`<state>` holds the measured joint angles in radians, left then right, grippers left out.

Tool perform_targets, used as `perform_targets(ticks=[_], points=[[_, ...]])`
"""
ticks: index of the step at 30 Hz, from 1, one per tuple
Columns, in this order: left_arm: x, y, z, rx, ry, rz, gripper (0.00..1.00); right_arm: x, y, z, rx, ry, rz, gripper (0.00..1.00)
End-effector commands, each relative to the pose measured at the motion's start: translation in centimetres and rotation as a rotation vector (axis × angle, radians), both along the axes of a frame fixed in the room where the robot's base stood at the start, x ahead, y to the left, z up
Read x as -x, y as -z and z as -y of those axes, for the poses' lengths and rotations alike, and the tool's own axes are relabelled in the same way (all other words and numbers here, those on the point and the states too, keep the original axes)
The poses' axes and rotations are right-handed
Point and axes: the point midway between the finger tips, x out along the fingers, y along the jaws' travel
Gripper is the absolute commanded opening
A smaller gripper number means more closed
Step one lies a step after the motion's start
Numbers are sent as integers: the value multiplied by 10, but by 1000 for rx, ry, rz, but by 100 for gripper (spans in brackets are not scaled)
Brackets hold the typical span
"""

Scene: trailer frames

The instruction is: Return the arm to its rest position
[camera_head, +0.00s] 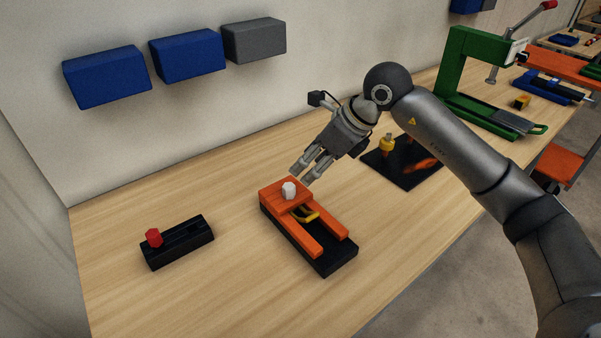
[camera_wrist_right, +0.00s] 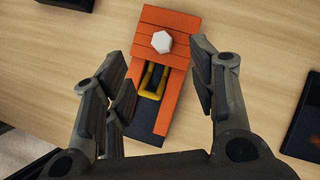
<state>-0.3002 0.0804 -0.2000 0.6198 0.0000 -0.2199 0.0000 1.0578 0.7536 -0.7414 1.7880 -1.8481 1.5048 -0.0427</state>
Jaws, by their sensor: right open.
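My right arm (camera_head: 455,140) comes in from the right in the head view and reaches over the table. Its gripper (camera_head: 304,172) is open and empty, just above and behind the orange fixture (camera_head: 272,194). The fixture sits on a black base (camera_head: 337,262). A white hexagonal piece (camera_head: 289,190) stands on its orange block, close to the fingertips but apart from them. In the right wrist view the open fingers (camera_wrist_right: 160,88) frame the orange fixture (camera_wrist_right: 178,20), with the white piece (camera_wrist_right: 162,42) and a yellow part (camera_wrist_right: 152,80) between them. My left gripper is not in view.
A black holder (camera_head: 180,245) with a red piece (camera_head: 154,238) stands at the left. A black mat (camera_head: 385,172) with yellow and orange items lies behind my arm. A green press (camera_head: 458,70) stands farther right. Blue and grey bins (camera_head: 187,57) hang on the wall. The front left tabletop is clear.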

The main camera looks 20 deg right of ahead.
Motion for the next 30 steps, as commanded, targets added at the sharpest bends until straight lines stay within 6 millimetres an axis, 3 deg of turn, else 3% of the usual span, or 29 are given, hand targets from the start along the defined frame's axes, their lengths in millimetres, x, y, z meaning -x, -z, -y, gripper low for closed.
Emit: perform_targets(ticks=[5,20,30], points=[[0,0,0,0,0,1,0,5,-12,5,1,1,1,53],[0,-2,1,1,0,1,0,5,-15,6,-1,0,1,53],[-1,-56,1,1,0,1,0,5,-68,6,0,0,0,53]])
